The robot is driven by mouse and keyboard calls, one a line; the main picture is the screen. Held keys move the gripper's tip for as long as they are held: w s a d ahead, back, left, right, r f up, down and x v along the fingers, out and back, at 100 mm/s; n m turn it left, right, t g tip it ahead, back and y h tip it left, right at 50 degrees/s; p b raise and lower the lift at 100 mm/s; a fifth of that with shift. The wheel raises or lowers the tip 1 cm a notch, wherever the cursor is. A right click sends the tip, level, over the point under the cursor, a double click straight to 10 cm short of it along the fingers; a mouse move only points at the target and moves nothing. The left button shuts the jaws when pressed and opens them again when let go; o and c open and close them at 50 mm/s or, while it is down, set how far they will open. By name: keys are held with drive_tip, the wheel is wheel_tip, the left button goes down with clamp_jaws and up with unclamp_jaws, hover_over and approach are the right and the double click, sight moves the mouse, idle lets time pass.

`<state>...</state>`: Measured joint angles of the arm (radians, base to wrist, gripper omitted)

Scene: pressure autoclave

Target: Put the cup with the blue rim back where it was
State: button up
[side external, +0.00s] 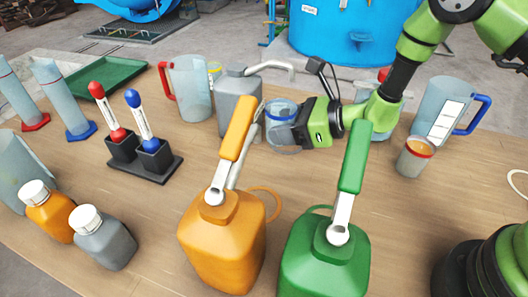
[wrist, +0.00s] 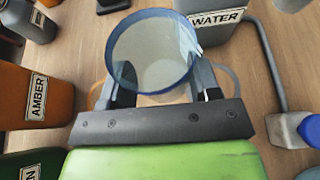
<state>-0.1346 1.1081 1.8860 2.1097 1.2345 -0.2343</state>
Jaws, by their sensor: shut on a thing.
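The clear cup with the blue rim (side external: 282,108) is upright near the middle of the table, just right of the grey water jug. In the wrist view, the cup (wrist: 152,50) sits between the two fingers of my gripper (wrist: 157,88), which is shut on its sides. In the side view, my gripper (side external: 296,128) reaches the cup from the right. The orange jug's handle stands in front and hides a little of the cup's surroundings. I cannot tell whether the cup's base touches the table.
An orange jug (side external: 222,240) and a green jug (side external: 325,262) stand in front with tall spouts. The grey water jug (side external: 238,88) is close behind. A red-rimmed cup (side external: 414,158) and a blue-handled pitcher (side external: 440,108) stand right. A pen holder (side external: 143,160) is left.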

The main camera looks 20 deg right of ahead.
sight(283, 163)
drive_tip(key=shift+f, duration=3.45)
drive_tip(key=shift+f, duration=0.15)
drive_tip(key=o, duration=1)
drive_tip(key=shift+o, duration=0.2)
drive_tip(key=shift+d+r, duration=0.1)
drive_tip(key=shift+r, duration=0.15)
drive_tip(key=v, duration=1.1)
drive_tip(key=shift+s, duration=0.1)
drive_tip(key=shift+o, duration=0.6)
drive_tip(key=shift+s+d+r, duration=0.1)
drive_tip(key=shift+s+d, duration=0.15)
drive_tip(key=shift+s, duration=0.05)
